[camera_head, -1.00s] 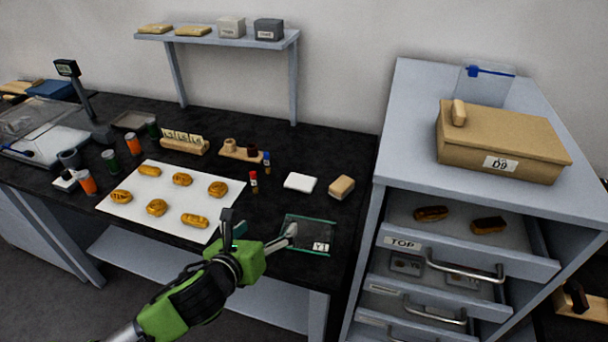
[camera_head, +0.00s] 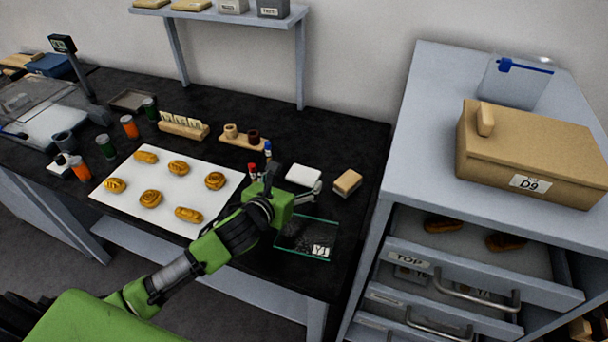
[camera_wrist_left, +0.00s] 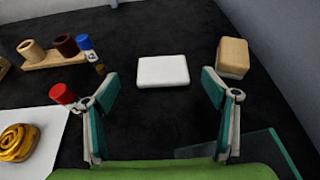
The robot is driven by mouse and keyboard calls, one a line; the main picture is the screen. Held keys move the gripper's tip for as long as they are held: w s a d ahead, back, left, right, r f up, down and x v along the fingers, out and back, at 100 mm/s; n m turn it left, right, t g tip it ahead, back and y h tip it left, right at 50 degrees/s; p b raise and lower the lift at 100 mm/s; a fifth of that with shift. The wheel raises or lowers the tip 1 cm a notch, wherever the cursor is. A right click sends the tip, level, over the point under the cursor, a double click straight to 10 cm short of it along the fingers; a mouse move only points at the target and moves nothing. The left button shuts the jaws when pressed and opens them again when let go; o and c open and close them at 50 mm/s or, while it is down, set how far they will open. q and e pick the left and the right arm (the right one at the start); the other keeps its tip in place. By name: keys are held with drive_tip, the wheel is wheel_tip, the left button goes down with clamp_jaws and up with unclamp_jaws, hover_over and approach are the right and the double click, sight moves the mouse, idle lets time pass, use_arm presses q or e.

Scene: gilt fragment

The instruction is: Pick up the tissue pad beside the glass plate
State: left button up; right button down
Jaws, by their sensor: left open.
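The tissue pad (camera_head: 303,174) is a white, flat, rounded rectangle on the black bench, behind the glass plate. In the left wrist view the tissue pad (camera_wrist_left: 162,71) lies ahead, between the lines of my spread fingers and beyond their tips. The glass plate (camera_head: 306,240) is clear with green edges and a Y1 label; its edge also shows in the left wrist view (camera_wrist_left: 262,150). My left gripper (camera_head: 292,190) is open and empty, just in front of the pad and above the bench. In the left wrist view both fingers (camera_wrist_left: 162,88) show apart. My right gripper is not seen.
A wooden block (camera_head: 347,183) stands right of the pad. A red-capped vial (camera_head: 252,170) and a blue-capped vial (camera_head: 268,151) stand left. A white sheet (camera_head: 172,212) holds several golden pieces. The grey drawer cabinet (camera_head: 400,215) rises at right.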

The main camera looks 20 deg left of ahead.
sight(306, 170)
use_arm(q)
drive_tip(key=shift+w+d+f, duration=0.1)
drive_tip(key=shift+w+f, duration=0.05)
drive_tip(key=shift+w, duration=0.55)
drive_tip(key=x, duration=0.4)
drive_tip(key=shift+w+d+p, duration=0.2)
drive_tip(key=shift+p, duration=0.15)
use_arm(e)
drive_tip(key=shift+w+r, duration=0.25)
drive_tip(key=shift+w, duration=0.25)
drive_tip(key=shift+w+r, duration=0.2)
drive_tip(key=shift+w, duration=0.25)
use_arm(q)
drive_tip(key=shift+c, duration=0.3)
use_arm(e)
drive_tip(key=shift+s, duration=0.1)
use_arm(q)
drive_tip(key=shift+f, duration=0.1)
drive_tip(key=c, duration=0.8)
